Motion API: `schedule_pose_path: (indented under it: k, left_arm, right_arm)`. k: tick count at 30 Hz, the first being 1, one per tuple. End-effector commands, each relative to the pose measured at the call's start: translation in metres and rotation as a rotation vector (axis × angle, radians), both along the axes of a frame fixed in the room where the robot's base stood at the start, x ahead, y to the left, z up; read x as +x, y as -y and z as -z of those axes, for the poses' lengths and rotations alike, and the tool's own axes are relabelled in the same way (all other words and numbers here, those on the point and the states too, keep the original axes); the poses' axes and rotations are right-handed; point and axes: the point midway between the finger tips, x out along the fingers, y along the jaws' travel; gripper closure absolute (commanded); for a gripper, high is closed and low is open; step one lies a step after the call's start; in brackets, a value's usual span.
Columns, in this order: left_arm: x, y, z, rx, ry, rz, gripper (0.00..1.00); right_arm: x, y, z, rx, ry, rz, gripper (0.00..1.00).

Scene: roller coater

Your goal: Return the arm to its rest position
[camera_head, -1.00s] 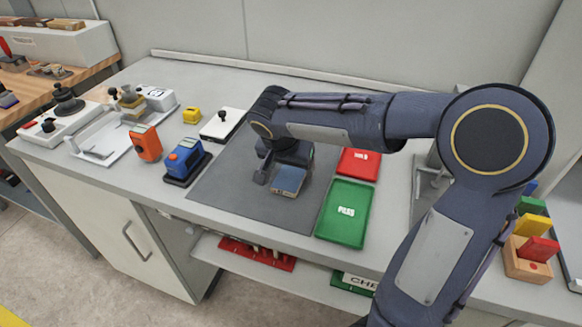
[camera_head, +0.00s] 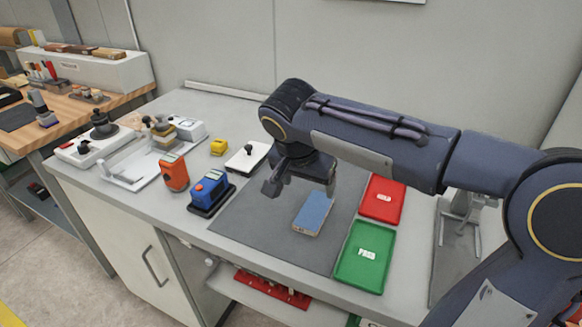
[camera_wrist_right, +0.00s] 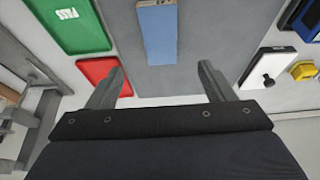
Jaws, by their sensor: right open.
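My right arm reaches in from the right in the head view. Its gripper (camera_head: 296,187) hangs above the grey mat (camera_head: 262,232). In the right wrist view the two fingers of this gripper (camera_wrist_right: 165,85) stand wide apart with nothing between them. A blue block (camera_head: 313,213) with a pale edge lies on the mat, apart from the fingers. It also shows in the right wrist view (camera_wrist_right: 158,32), beyond the fingertips. My left gripper is not in view.
A green PASS tray (camera_head: 363,257) and a red tray (camera_head: 383,198) lie right of the mat. Left of it are a blue device (camera_head: 209,188), an orange device (camera_head: 174,172), a yellow block (camera_head: 219,147) and a white plate with a black knob (camera_head: 247,157). A metal stand (camera_head: 462,225) is at right.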

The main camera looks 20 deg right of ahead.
Motion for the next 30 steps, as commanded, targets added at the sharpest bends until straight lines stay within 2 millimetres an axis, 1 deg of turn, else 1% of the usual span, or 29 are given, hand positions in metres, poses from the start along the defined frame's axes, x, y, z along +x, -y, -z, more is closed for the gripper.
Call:
schedule_pose_path:
  k: [5,8,11,12,14,15,18,21,25,30]
  left_arm:
    - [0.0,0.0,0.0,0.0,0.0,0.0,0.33]
    - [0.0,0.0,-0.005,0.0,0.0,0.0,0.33]
    - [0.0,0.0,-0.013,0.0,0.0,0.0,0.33]
    - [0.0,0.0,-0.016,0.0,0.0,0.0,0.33]
    - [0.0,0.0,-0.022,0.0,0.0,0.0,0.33]
    - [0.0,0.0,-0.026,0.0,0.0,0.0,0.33]
    - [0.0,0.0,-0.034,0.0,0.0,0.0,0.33]
    - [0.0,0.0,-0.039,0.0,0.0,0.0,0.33]
    - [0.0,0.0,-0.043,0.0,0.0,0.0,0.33]
    - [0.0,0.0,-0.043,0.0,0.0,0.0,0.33]
  right_arm:
    - [-0.001,0.001,0.0,0.001,-0.002,-0.004,0.24]
    - [-0.016,0.005,0.0,0.024,-0.017,-0.053,0.24]
    - [-0.05,0.01,0.004,0.083,-0.042,-0.174,0.24]
    - [-0.068,0.01,0.008,0.117,-0.045,-0.239,0.24]
    - [-0.096,0.008,0.015,0.172,-0.038,-0.343,0.24]
    - [-0.113,0.005,0.021,0.205,-0.022,-0.41,0.24]
    - [-0.149,-0.007,0.034,0.274,0.047,-0.561,0.24]
    - [-0.172,-0.021,0.045,0.31,0.134,-0.67,0.24]
    - [-0.188,-0.033,0.054,0.324,0.217,-0.752,0.24]
    - [-0.192,-0.039,0.059,0.324,0.247,-0.783,0.24]
